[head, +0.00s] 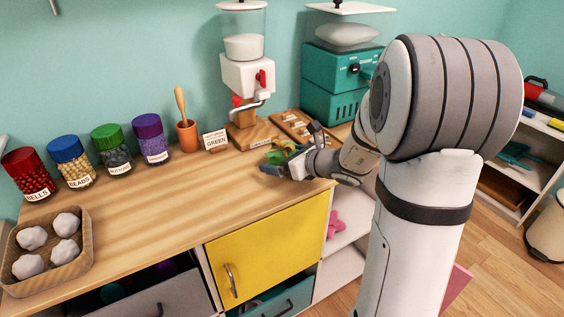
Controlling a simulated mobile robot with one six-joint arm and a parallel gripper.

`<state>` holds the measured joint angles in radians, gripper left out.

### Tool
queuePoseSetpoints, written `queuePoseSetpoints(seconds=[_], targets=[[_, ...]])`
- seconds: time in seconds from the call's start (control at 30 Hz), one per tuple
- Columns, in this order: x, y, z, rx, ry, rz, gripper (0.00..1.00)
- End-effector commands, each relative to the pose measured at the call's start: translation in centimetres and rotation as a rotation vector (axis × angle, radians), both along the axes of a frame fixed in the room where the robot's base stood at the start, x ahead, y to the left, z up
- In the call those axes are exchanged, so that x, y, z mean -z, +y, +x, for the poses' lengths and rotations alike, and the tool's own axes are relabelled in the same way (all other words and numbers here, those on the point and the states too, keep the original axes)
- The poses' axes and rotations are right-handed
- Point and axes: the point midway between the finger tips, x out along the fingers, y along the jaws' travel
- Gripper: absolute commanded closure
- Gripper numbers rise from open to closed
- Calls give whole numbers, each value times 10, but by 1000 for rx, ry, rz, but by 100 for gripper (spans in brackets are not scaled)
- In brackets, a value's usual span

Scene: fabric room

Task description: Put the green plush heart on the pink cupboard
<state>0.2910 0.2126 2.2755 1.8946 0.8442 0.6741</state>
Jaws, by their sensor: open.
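My gripper (279,163) is open, low over the right part of the wooden counter. A small green shape (276,157) shows right at its fingers. It may be the green plush heart, but it is too small and covered to be sure of its outline, or whether the fingers touch it. A pink panel (459,287) shows low down behind my arm; most of it is hidden, so I cannot tell if it is the pink cupboard.
The wooden counter (140,215) has a clear middle. Lidded jars, a pestle cup (188,136), a "GREEN" sign (215,140) and a white dispenser (246,75) line its back. A basket of white balls (48,249) is front left. A yellow door (268,250) is below.

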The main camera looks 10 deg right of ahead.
Motion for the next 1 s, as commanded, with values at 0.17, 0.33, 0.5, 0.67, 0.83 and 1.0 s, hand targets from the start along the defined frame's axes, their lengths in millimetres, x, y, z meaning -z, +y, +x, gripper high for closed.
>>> queuePoseSetpoints(seconds=[0.17,0.33,0.5,0.67,0.83,1.0], targets=[[0,0,0,0,0,0,12],[0,0,0,0,0,0,26],[0,-1,0,0,-1,0,33],[-1,-1,0,1,-2,-1,33],[-18,-1,0,1,-4,-1,33],[-53,-1,0,0,-5,-3,33]])
